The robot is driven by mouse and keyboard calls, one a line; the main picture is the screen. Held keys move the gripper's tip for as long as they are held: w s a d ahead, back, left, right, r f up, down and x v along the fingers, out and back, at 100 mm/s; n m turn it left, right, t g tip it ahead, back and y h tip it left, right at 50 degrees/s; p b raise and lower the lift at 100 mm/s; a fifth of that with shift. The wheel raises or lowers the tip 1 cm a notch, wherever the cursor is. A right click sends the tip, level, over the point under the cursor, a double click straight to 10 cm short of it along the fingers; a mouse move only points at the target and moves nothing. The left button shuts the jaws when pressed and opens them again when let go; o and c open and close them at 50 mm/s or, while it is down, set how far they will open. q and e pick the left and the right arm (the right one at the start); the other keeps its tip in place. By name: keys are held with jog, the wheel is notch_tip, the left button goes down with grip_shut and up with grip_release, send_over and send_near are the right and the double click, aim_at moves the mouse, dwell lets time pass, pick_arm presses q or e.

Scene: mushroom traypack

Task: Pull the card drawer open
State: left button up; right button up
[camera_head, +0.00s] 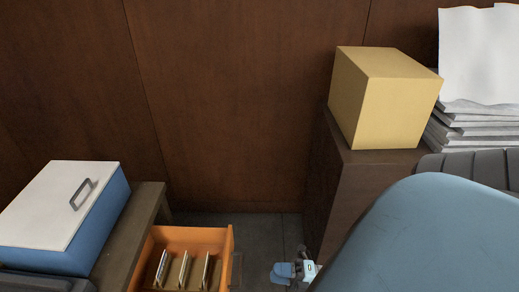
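The orange card drawer (192,236) stands out from beside the dark wooden table at the lower left. Its open top shows three upright pale cards (184,268) inside, and its lower part is cut off by the picture's bottom edge. A thin dark shape, perhaps a handle, shows faintly at its right side. My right gripper (294,269) is small and low in the picture, to the right of the drawer with a gap between them. Its fingers are too small and partly hidden to tell open from shut. My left gripper is not in view.
A blue box with a white lid and grey handle (62,205) sits on the table (146,205). At right, a yellow box (385,95) and stacked white paper (480,60) stand on a brown cabinet (345,200). Bare grey floor (265,232) lies between drawer and cabinet.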

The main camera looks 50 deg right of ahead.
jog(key=shift+v, duration=1.25)
